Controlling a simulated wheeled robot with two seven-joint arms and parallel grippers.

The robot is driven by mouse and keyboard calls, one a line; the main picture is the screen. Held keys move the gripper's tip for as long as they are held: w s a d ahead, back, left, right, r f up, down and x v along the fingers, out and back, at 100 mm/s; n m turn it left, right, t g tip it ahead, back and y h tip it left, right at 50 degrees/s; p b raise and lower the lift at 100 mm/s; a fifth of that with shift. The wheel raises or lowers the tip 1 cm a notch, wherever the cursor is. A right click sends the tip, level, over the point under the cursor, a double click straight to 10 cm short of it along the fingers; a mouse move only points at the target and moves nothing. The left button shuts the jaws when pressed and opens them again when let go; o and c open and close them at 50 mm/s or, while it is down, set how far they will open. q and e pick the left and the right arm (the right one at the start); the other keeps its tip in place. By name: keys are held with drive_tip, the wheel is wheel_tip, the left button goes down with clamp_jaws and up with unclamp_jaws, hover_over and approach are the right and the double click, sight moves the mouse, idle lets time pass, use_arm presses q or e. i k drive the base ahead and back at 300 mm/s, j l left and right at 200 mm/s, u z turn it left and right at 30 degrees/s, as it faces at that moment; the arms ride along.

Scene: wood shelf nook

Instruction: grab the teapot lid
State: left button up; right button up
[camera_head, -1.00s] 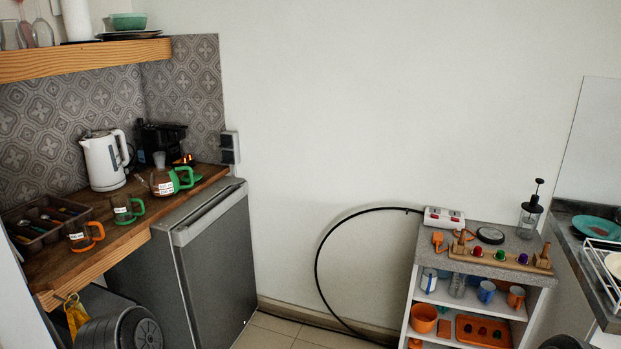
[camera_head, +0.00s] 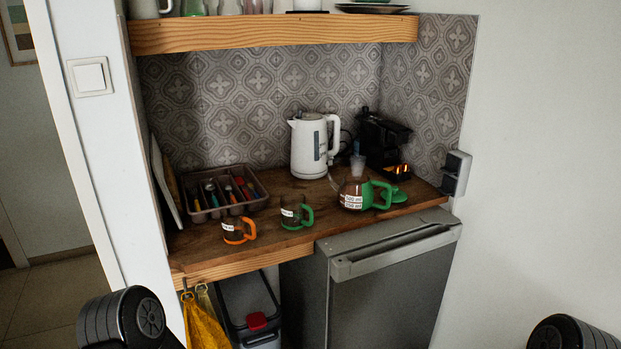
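A glass teapot (camera_head: 352,194) with white labels and a green handle stands on the wooden counter in the head view, right of its middle. Neither gripper is in view. Only dark round parts of my arms show at the bottom left and bottom right corners, well below the counter.
A white kettle (camera_head: 309,146) and a black coffee machine (camera_head: 382,138) stand behind the teapot. A green-handled cup (camera_head: 293,216), an orange-handled cup (camera_head: 236,232) and a cutlery tray (camera_head: 222,213) are left. A shelf (camera_head: 270,34) overhangs; a grey fridge (camera_head: 390,290) stands below.

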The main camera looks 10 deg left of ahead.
sight(398, 195)
drive_tip(key=i+l+u, duration=0.3)
drive_tip(key=l+u, duration=0.3)
drive_tip(key=l, duration=0.15)
drive_tip(key=i+l+u, duration=0.15)
drive_tip(key=l+u, duration=0.15)
drive_tip(key=l, duration=0.15)
drive_tip(key=l+u, duration=0.3)
drive_tip(key=l, duration=0.15)
drive_tip(key=i, duration=0.05)
